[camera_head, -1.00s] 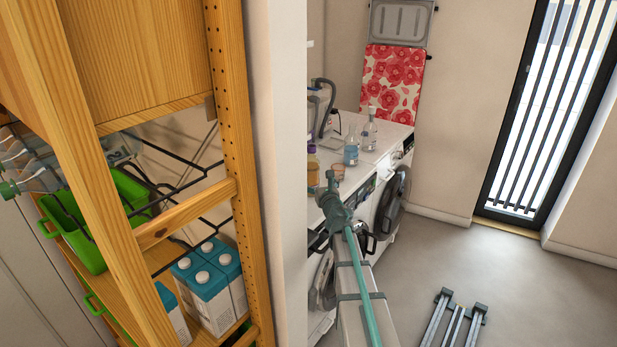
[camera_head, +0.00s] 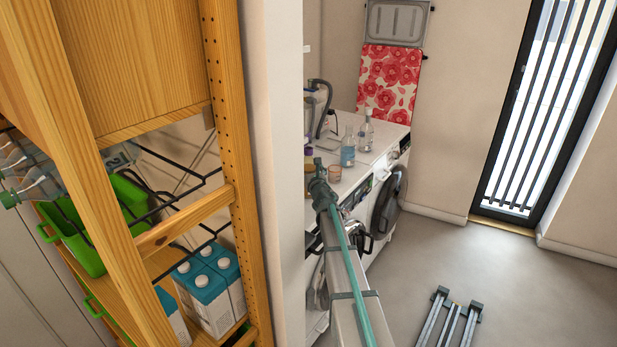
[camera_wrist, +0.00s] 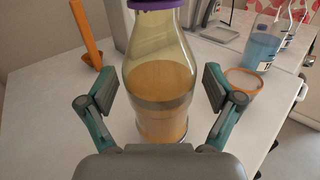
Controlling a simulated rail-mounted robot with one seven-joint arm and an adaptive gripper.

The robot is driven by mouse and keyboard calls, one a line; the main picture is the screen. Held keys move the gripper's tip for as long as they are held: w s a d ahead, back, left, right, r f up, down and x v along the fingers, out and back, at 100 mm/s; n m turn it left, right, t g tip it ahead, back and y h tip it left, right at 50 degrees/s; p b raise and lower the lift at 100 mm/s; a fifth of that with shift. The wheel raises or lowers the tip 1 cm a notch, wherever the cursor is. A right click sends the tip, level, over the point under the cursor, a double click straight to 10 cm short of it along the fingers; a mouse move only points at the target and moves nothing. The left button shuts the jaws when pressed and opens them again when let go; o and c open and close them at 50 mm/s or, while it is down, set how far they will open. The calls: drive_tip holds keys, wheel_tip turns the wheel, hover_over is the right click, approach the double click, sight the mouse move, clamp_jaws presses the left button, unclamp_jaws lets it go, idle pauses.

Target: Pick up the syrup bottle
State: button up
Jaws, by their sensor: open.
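The syrup bottle (camera_wrist: 160,75) stands upright in the middle of the wrist view, with a purple cap, clear glass and orange-brown liquid. My gripper (camera_wrist: 159,90) is open, with one finger to the left and one to the right of the bottle. A gap shows between each finger and the glass.
An orange-rimmed cup (camera_wrist: 243,82) stands close right of my right finger. A blue-liquid flask (camera_head: 348,152) and a clear bottle (camera_head: 366,133) stand farther along the worktop (camera_head: 380,150). An orange upright tool (camera_wrist: 88,40) is at left. A wooden shelf (camera_head: 232,150) fills the left foreground.

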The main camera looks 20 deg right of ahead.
sight(308, 148)
clamp_jaws()
idle(0.5)
drive_tip(key=shift+r, duration=0.25)
drive_tip(key=shift+w+r+p, duration=0.1)
drive_tip(key=shift+r+p, duration=1.85)
drive_tip(key=shift+r, duration=2.5)
